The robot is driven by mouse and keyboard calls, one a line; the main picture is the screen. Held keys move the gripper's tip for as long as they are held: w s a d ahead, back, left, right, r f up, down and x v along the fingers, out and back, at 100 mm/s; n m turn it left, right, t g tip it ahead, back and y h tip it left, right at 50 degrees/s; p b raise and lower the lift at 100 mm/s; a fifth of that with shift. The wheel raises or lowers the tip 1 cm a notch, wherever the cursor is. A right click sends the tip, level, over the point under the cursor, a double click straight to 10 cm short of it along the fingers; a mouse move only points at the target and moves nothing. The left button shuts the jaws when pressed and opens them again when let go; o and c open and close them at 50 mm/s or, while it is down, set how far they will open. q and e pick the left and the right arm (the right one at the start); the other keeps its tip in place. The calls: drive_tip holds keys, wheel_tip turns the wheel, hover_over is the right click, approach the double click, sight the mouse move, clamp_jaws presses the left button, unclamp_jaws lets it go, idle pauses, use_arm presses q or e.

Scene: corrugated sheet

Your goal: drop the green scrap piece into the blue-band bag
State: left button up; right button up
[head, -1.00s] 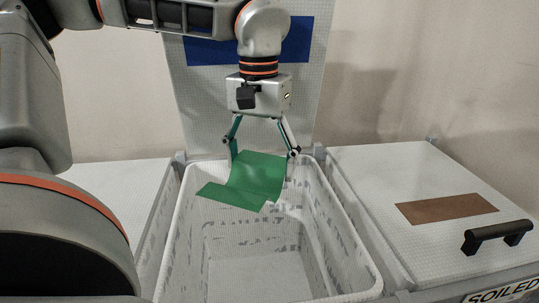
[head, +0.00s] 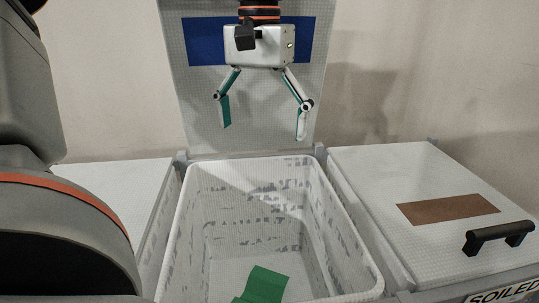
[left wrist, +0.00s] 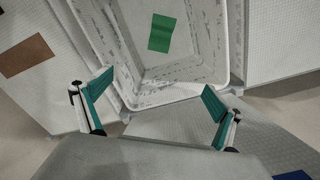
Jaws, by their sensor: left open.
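The green scrap piece (head: 264,284) lies low inside the open white bin-like bag (head: 176,232), near its front side in the head view. In the left wrist view the green scrap (left wrist: 161,33) lies inside the same bag (left wrist: 190,93), away from its walls. The blue band (head: 206,42) is on the raised panel behind this bag. My left gripper (head: 264,118) is open and empty, above the back rim of the bag and in front of the panel. Its spread fingers (left wrist: 160,110) also show in the left wrist view. My right gripper is not in view.
A closed white lid (head: 370,175) with a brown band (head: 447,209) and a black handle (head: 497,236) is on the right, above a "SOILED" label (head: 503,293). Another white lid (head: 110,195) is on the left. The bag's opening is uncovered.

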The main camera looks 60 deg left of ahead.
use_arm(q)
drive_tip(key=shift+r, duration=2.05)
drive_tip(key=shift+r, duration=0.1)
